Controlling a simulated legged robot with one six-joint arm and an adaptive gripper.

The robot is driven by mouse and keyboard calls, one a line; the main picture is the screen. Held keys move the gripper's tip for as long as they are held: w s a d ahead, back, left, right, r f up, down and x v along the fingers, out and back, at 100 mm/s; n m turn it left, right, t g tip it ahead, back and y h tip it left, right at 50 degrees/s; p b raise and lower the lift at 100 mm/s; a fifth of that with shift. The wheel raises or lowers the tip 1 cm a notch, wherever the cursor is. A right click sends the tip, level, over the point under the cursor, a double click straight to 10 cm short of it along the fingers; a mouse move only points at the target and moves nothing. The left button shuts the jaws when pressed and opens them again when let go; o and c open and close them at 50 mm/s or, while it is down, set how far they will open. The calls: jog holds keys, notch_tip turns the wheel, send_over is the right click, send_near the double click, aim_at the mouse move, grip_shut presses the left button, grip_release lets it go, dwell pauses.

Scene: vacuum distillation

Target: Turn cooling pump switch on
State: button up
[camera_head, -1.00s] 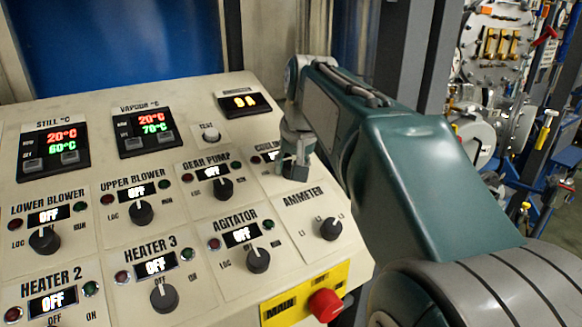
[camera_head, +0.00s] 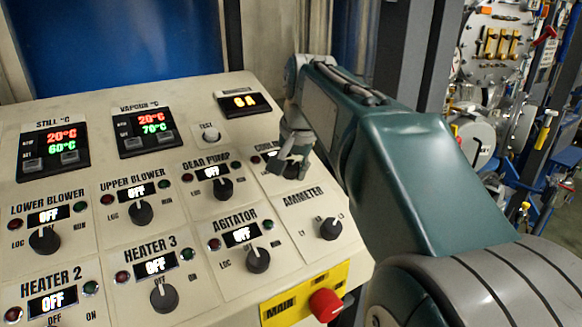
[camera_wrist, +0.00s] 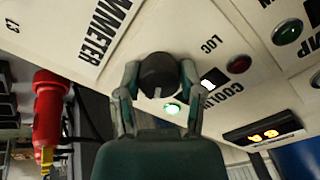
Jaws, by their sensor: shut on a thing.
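The cooling pump switch is a black round knob (camera_wrist: 158,76) on the sloping control panel. In the head view the knob (camera_head: 291,170) is partly hidden by my gripper (camera_head: 291,152). In the wrist view my gripper (camera_wrist: 160,84) has one finger on each side of the knob and is shut on it. The label "COOLIN..." (camera_wrist: 222,97) reads upside down, its end cut off or hidden. A red lamp (camera_wrist: 238,65) looks dark, and a green lamp (camera_wrist: 172,107) beyond the knob looks bright. The small display (camera_wrist: 215,79) between them cannot be read.
The ammeter knob (camera_head: 331,229) is just below, and the gear pump knob (camera_head: 222,189) is to the left. A red main button (camera_head: 325,305) sits on a yellow plate at the panel's lower right. A lit display (camera_head: 244,102) is above.

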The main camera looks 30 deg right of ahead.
jog(key=shift+f, duration=0.2)
jog(key=o, duration=1.2)
jog(key=shift+r, duration=0.15)
jog(key=v, duration=1.1)
jog(key=shift+s+a+r, duration=0.1)
jog(key=shift+r, duration=0.3)
jog(key=shift+s, duration=0.1)
